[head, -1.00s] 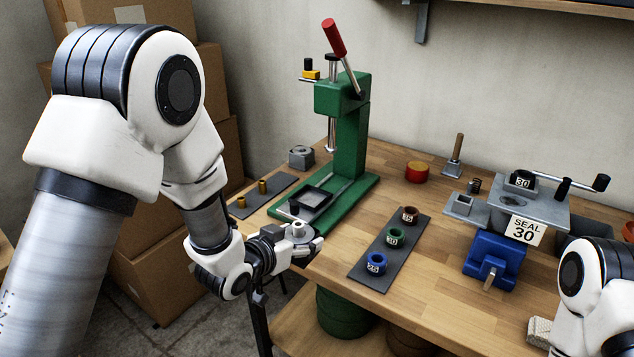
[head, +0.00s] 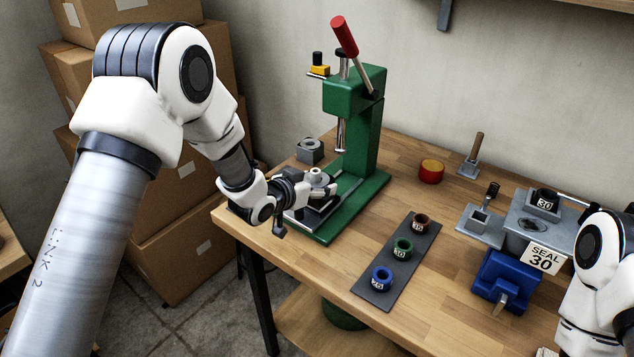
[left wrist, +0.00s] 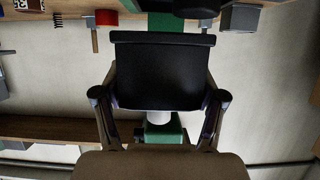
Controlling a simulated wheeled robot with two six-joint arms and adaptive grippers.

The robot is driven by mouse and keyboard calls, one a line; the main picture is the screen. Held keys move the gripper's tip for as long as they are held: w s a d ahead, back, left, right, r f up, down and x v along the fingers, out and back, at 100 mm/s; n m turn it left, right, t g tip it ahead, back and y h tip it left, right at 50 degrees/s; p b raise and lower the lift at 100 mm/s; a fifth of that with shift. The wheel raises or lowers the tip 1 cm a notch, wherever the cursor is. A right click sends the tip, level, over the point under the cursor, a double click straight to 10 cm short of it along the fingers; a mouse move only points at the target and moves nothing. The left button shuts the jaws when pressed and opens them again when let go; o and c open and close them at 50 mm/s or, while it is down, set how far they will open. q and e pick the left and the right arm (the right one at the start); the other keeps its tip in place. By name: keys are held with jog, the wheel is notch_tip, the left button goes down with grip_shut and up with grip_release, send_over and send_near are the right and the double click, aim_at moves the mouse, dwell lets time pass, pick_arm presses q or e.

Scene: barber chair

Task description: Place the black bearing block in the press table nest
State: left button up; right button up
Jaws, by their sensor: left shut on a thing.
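The green arbor press (head: 365,145) with a red-tipped lever stands at the back left of the bench. Its table nest is a dark square frame on the green base, now mostly hidden behind my gripper. My left gripper (head: 322,188) is over the press table, in front of the ram. In the left wrist view it is shut on the black bearing block (left wrist: 160,70), which spans the space between the two fingers. In the head view the block is hard to make out from the gripper. I cannot tell whether it touches the nest.
A grey block (head: 310,151) stands left of the press. A dark strip (head: 375,291) with several numbered rings lies to the right. Bare wood lies between.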

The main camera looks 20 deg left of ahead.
aim_at(317, 185)
pick_arm(q)
jog(key=w, duration=0.2)
jog(key=shift+w+a+r, duration=0.1)
jog(key=shift+w+a, duration=0.2)
jog(key=shift+a, duration=0.05)
jog(key=f+p, duration=0.1)
jog(key=f, duration=0.2)
jog(key=shift+w, duration=0.2)
jog(key=shift+f, duration=0.4)
jog(key=o, duration=1.4)
jog(key=shift+s+f, duration=0.1)
jog(key=shift+f, duration=0.1)
jog(key=o, duration=0.4)
jog(key=shift+r, duration=0.2)
